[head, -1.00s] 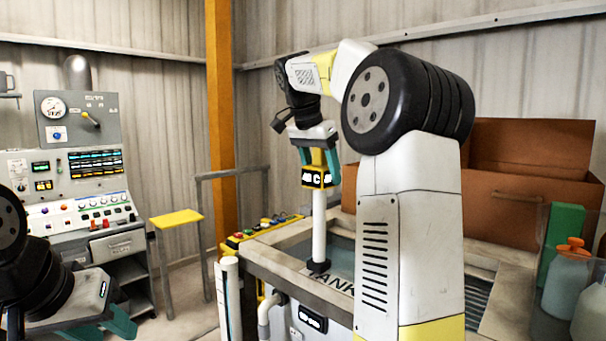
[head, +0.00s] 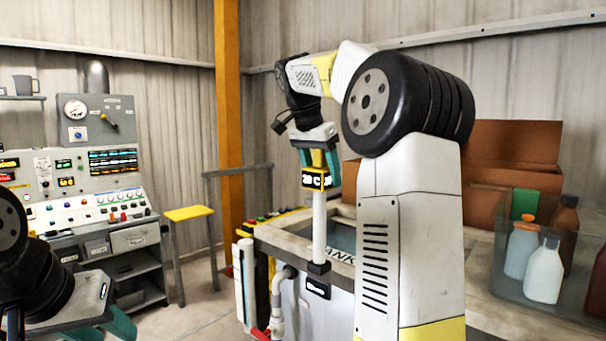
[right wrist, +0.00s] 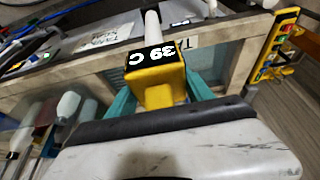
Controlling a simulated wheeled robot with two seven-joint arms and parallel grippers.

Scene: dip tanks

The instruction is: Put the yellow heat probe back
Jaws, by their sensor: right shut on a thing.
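The yellow heat probe (head: 319,180) has a yellow head with a dark display and a long white shaft with a black lower end. My right gripper (head: 319,163) is shut on its head and holds it upright. In the head view the black end overlaps the tank's front edge, just above a small dark display. In the right wrist view the probe (right wrist: 157,82) reads 39 C between the teal fingers. The tank (head: 340,300) stands behind my right arm, partly hidden. My left gripper (head: 100,328) is at the lower left, cut off by the frame; its opening is unclear.
A white upright tube (head: 245,280) and a bent pipe (head: 277,300) stand at the tank's left front. A clear bin with bottles (head: 543,272) and a brown crate (head: 495,210) are at right.

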